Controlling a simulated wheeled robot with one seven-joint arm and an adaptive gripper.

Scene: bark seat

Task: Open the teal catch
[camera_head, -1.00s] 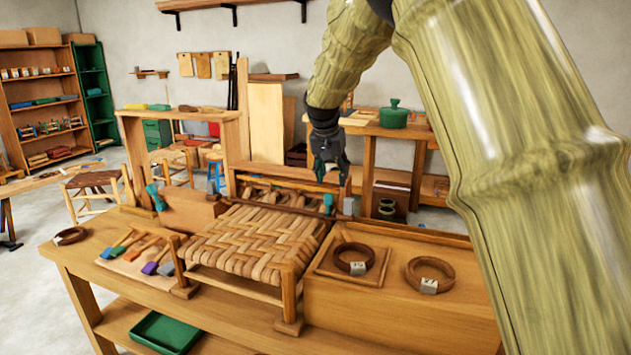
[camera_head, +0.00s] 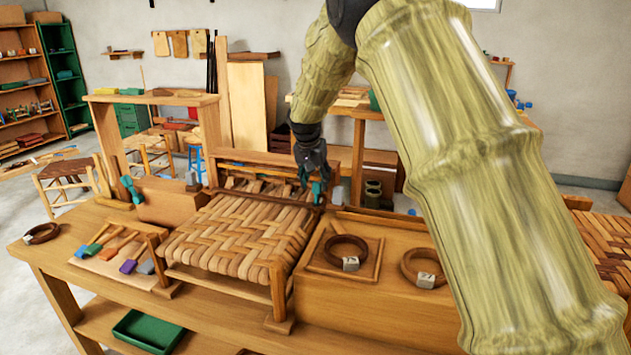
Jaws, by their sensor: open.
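A small teal catch (camera_head: 317,191) stands at the back right corner of the woven bark seat (camera_head: 238,232), by the wooden rail behind it. My gripper (camera_head: 312,183) points down at this catch with open jaws and partly hides it. I cannot tell whether the fingers touch it. A second teal piece (camera_head: 131,190) stands at the left, beside a wooden block, well away from my gripper.
A grey block (camera_head: 337,195) stands just right of my gripper. Bark coils with tags (camera_head: 347,251) lie on the right. Several coloured-ended tools (camera_head: 110,245) lie on the left. A green tray (camera_head: 148,331) sits on the lower shelf.

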